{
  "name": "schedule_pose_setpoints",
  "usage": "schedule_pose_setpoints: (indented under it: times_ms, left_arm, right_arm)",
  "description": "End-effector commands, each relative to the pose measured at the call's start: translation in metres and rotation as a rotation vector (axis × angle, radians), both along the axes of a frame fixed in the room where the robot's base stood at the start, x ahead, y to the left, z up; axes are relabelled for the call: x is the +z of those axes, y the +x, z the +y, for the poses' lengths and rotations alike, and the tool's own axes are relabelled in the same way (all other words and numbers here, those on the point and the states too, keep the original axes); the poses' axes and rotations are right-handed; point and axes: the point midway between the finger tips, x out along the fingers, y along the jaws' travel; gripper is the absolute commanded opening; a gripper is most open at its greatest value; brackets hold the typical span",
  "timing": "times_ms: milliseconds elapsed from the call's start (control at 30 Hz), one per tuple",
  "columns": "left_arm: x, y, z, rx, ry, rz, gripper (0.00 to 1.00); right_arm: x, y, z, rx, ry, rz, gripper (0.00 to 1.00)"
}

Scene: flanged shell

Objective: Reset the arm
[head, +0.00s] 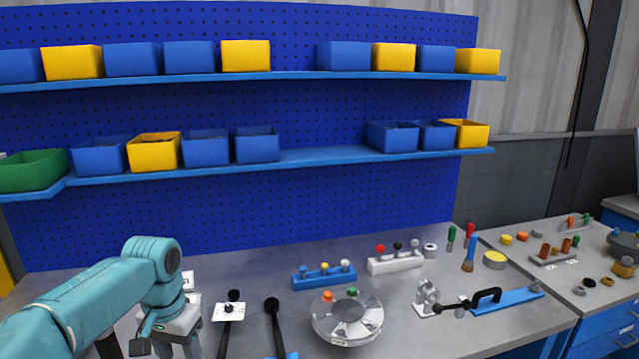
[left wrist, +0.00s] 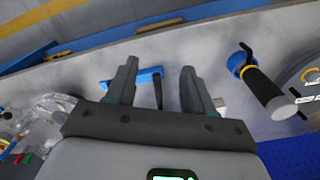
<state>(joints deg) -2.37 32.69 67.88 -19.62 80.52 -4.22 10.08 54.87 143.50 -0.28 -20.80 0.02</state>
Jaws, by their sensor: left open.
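My left arm is teal and comes in from the left in the head view. Its gripper (head: 165,346) points down at the table's front left, with its fingertips partly cut off by the lower frame edge. In the left wrist view the two dark fingers of this gripper (left wrist: 160,84) stand apart with nothing held between them. A blue part with a dark rod (left wrist: 146,76) shows beyond the fingers, apart from them as far as I can tell. The flanged metal shell (head: 347,333) sits on the table right of the arm. My right gripper is in neither view.
Black-handled tools (head: 274,325) stand close right of the left gripper. Shelves with blue and yellow bins (head: 155,152) hang behind. Bare table (head: 420,335) lies right of the shell.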

Motion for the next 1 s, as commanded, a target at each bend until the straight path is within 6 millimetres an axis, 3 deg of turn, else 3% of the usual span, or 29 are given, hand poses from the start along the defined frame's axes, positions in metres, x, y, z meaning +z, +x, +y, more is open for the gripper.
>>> schedule_pose_setpoints:
  times_ms: [333,533,633,733,800,900,1000]
  left_arm:
    - [-0.105,-0.001,-0.036,-0.020,-0.093,0.003,0.52]
    - [-0.193,-0.032,-0.069,0.006,-0.187,0.014,0.52]
    - [-0.251,-0.072,-0.092,0.056,-0.253,0.025,0.52]
    - [-0.302,-0.131,-0.114,0.143,-0.312,0.034,0.52]
    - [-0.323,-0.170,-0.124,0.207,-0.334,0.036,0.52]
    - [-0.338,-0.215,-0.131,0.281,-0.343,0.037,0.52]
    - [-0.342,-0.243,-0.133,0.327,-0.341,0.034,0.52]
  right_arm:
    - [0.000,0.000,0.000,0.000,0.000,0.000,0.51]
    - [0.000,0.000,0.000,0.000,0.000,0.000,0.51]
    - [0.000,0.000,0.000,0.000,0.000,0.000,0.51]
    - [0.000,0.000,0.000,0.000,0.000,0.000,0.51]
    - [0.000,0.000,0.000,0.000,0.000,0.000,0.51]
    - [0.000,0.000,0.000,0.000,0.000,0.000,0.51]
    - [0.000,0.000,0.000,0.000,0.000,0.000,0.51]
